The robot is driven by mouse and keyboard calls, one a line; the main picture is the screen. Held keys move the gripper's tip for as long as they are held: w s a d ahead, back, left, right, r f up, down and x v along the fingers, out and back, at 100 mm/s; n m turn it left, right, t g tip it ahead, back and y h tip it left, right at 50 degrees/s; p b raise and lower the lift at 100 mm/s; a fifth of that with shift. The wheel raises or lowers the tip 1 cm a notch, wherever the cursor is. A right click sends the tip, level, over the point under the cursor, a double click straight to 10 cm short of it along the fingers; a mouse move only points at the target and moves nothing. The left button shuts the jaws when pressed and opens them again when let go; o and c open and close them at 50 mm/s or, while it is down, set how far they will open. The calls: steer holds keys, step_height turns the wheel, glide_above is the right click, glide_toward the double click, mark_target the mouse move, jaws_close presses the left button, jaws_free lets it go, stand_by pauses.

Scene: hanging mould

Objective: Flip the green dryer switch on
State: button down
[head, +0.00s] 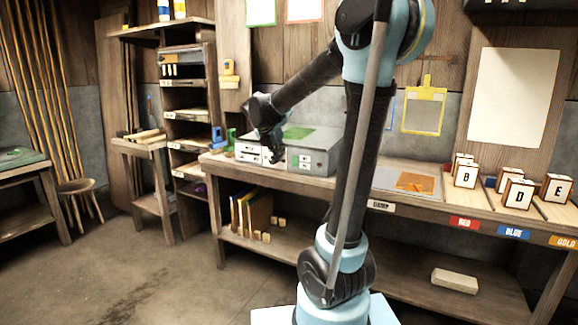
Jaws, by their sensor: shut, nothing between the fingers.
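A small green upright piece (231,139), which looks like the green dryer switch, stands at the left end of the long bench. It is too small to tell whether it is on or off. My gripper (277,157) is shut and empty, pointing down in front of the grey drawer box (318,150), to the right of the green piece and apart from it. I cannot tell whether the gripper touches the box.
A similar blue piece (217,138) stands just left of the green one. A yellow piece (230,74) is on the wooden panel above. A yellow-framed screen (424,108) hangs at the back. Lettered blocks (517,193) stand at the right. The floor at the left (130,275) is clear.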

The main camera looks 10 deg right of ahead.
mark_target(295, 161)
steer(key=shift+w+d+r+x, duration=0.25)
steer(key=shift+w+r+x, duration=0.05)
steer(key=shift+x, duration=1.8)
steer(key=shift+w+d+r+x, duration=0.2)
steer(key=shift+w+r+x, duration=0.05)
steer(key=shift+x, duration=1.9)
steer(key=shift+w+d+r+x, duration=0.25)
steer(key=shift+w+r+x, duration=0.05)
steer(key=shift+x, duration=1.8)
